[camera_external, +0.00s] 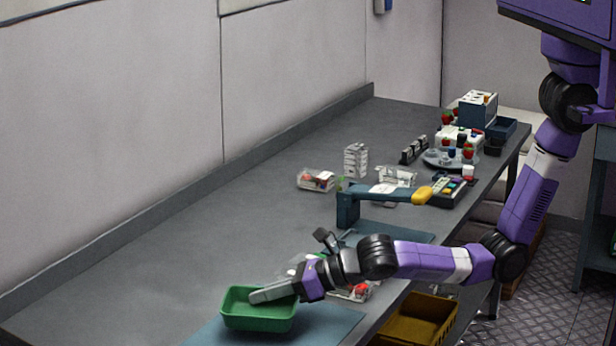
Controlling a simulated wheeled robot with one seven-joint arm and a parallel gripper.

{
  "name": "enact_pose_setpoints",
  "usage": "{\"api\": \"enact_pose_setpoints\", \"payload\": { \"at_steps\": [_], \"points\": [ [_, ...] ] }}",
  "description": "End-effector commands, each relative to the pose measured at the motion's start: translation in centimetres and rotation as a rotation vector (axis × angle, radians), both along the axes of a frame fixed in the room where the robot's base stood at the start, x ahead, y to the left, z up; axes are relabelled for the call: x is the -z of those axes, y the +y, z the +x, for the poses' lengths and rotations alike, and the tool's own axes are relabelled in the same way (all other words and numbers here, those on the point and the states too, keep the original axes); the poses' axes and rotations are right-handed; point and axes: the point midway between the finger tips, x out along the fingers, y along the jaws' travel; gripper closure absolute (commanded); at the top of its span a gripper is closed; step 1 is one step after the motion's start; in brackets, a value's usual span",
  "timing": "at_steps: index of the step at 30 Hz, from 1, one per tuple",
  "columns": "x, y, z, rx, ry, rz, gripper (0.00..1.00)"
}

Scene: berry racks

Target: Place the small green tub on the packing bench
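The small green tub (259,322) is at the near end of the grey packing bench (190,250), at or just above the blue mat (325,325). I cannot tell whether its base touches the mat. My gripper (262,296) reaches in from the right, with its fingers over the tub's right rim and inside its opening. Only one grey finger shows clearly, so whether the fingers are closed on the rim is not visible. My arm hides part of the bench behind it.
Clear packs with red berries lie partly behind my wrist. A dark blue stand with a yellow-ended arm (349,208) rises mid-bench. Beyond it are a clear berry pack (316,180), stacked white tubs (356,161) and a plate of berries. A yellow crate (418,318) is below the front edge. The bench's left side is clear.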

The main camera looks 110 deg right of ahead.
Motion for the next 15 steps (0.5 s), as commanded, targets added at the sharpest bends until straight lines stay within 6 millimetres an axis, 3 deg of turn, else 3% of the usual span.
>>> {"api": "enact_pose_setpoints", "payload": {
  "at_steps": [6,15],
  "points": [
    [3.1,0.0,0.0,0.0,0.002,0.001,1.0],
    [3.2,0.0,0.0,0.0,0.0,0.0,1.0]
  ]
}}
